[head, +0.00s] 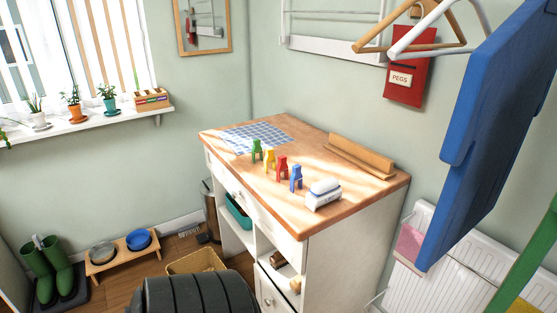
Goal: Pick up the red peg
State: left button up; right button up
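The red peg (282,168) stands upright on the wooden top of a white cabinet (240,180). It is in a row with a green peg (256,150), a yellow peg (269,158) and a blue peg (296,179). It stands between the yellow and the blue peg, and nothing covers it. Neither of my grippers shows in the head view.
A white-and-blue object (323,195) lies near the blue peg. A wooden rack (360,156) lies along the wall side of the top, and a checked cloth (255,137) at the far left. A large blue hanging item (490,130) fills the right foreground.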

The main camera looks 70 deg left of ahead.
aim_at(282, 165)
jog(key=u, duration=2.05)
jog(key=i+j+z, duration=0.2)
jog(key=z, duration=0.3)
jog(key=i+j+z, duration=0.25)
jog(key=z, duration=0.25)
